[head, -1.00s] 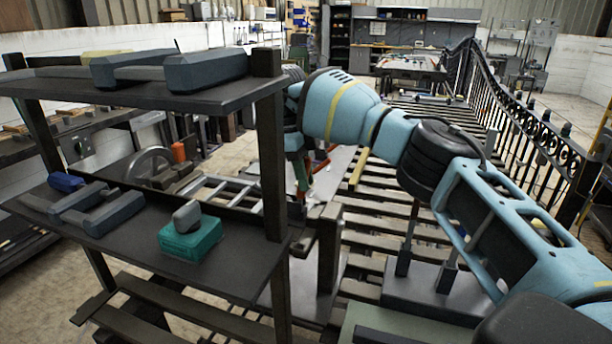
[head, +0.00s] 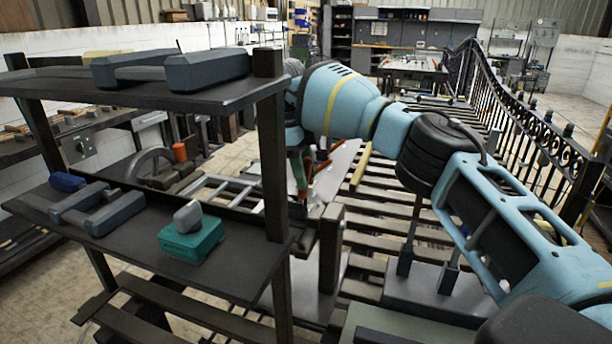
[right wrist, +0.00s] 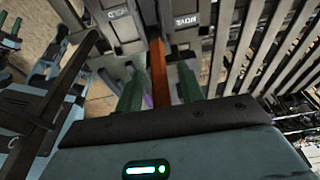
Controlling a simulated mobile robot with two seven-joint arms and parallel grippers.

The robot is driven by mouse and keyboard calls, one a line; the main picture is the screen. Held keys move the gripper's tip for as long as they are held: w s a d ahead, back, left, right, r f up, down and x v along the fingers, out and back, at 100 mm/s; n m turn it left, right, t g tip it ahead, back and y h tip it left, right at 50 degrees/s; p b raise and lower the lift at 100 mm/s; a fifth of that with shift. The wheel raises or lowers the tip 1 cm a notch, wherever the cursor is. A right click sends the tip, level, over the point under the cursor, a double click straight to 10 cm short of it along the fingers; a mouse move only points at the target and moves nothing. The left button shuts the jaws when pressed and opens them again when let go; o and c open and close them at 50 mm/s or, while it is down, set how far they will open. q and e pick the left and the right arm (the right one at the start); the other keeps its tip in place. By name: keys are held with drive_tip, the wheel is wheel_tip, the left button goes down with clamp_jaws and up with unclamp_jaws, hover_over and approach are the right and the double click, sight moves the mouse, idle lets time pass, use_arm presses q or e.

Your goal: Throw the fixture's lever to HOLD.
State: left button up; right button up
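In the right wrist view the fixture (right wrist: 150,20) lies at the top, with a HOLD label on its left block and a MOVE label on its right block. An orange-red lever (right wrist: 158,72) comes out between the two labels. My right gripper (right wrist: 158,88) has its green fingers on either side of the lever, with gaps showing beside it, so it looks open around the lever. In the head view my right gripper (head: 302,172) is partly hidden behind the shelf post. My left gripper is not in view.
A dark two-level shelf (head: 235,240) stands at the left, close to my right arm, with grey handles and a teal block (head: 191,240) on it. A slatted platform (head: 395,215) lies to the right, bordered by a black railing (head: 520,130).

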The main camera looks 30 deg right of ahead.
sight(299, 192)
drive_tip(key=v, duration=0.6)
drive_tip(key=shift+r, duration=0.25)
